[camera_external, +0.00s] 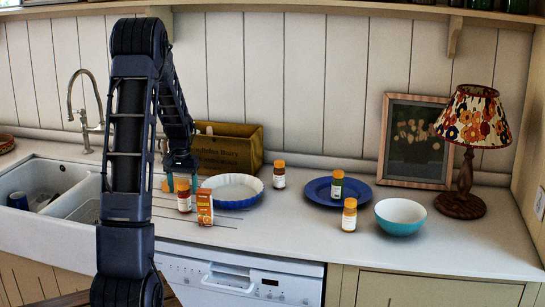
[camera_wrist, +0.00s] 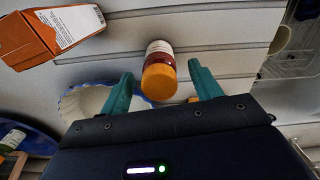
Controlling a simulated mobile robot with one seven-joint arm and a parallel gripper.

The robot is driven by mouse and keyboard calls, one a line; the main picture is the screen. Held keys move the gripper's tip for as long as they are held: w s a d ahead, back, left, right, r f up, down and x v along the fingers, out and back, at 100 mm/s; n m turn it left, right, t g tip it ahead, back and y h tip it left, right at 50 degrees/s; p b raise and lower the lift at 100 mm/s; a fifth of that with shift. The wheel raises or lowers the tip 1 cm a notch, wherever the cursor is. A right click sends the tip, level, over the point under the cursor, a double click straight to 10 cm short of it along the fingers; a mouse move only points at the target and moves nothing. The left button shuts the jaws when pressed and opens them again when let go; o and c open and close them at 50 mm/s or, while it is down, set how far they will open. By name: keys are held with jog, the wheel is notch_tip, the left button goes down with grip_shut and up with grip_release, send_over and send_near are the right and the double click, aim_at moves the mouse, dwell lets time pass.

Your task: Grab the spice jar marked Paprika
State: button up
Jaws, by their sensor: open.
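Several spice jars with orange caps stand on the counter; I cannot read their labels. One jar with reddish contents (camera_external: 184,203) is just below my gripper (camera_external: 182,183). In the wrist view this jar (camera_wrist: 158,72) lies between the two teal fingers of my open gripper (camera_wrist: 161,70), with a gap on each side. Another reddish jar (camera_external: 279,178) stands right of the white dish. A jar with dark green contents (camera_external: 337,187) stands on the blue plate, and a yellowish jar (camera_external: 349,217) stands in front of it.
An orange carton (camera_external: 204,209) stands close right of the nearest jar. The white fluted dish (camera_external: 232,203) is behind it, before a wooden crate (camera_external: 244,153). The blue plate (camera_external: 313,192), turquoise bowl (camera_external: 400,221) and lamp (camera_external: 467,200) are right. The sink (camera_external: 85,208) is left.

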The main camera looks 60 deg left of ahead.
jog(key=shift+f, duration=0.95)
jog(key=c, duration=1.1)
jog(key=shift+r, duration=0.1)
